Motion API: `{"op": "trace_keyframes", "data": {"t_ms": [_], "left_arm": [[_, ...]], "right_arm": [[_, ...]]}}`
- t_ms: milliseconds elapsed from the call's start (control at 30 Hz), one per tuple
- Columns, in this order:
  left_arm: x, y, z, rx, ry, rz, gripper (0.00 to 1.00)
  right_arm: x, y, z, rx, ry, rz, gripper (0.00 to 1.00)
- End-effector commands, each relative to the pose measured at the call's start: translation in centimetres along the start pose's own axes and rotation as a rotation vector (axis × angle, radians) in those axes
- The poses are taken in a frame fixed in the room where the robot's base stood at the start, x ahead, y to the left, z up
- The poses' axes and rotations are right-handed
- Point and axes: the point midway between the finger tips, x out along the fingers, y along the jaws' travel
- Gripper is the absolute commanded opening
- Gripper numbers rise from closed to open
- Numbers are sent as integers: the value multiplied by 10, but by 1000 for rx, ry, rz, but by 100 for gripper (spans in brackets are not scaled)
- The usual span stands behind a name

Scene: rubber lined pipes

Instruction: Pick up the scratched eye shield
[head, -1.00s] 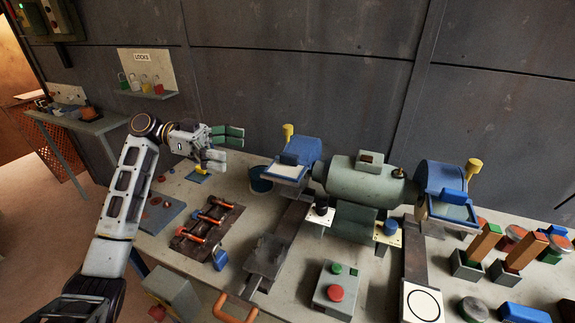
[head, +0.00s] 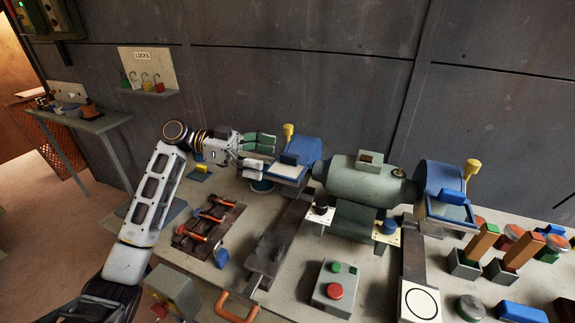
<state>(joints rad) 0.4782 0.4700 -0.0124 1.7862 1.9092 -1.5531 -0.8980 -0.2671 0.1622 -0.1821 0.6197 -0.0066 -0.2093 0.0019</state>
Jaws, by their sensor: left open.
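A bench grinder (head: 366,182) with a grey-green motor body stands on the bench, with a blue wheel guard at each end. The left eye shield (head: 286,170) is a pale, cloudy white plate in a blue frame at the left guard. The right eye shield (head: 451,212) looks darker and clearer in its blue frame. My left gripper (head: 264,154) is open and empty, its fingers pointing right, just left of the cloudy shield's edge. I cannot tell whether a fingertip touches the shield. My right gripper is not in view.
A yellow knob (head: 288,131) rises behind the left guard. A rack of red-handled tools (head: 208,221) and a grey control box with a red button (head: 335,291) stand nearer the front.

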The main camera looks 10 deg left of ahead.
Motion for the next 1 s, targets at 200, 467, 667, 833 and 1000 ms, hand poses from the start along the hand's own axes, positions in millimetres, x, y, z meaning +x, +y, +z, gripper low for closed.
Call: {"op": "trace_keyframes", "data": {"t_ms": [200,467,667,833,1000], "left_arm": [[4,0,0,-1,0,0,90],[5,0,0,-1,0,1,90],[19,-3,0,-1,1,1,90],[39,-7,0,0,0,1,90],[52,-6,1,-2,0,0,90]], "right_arm": [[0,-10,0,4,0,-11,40],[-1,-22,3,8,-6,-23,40],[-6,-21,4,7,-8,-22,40],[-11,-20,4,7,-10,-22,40],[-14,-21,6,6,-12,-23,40]]}}
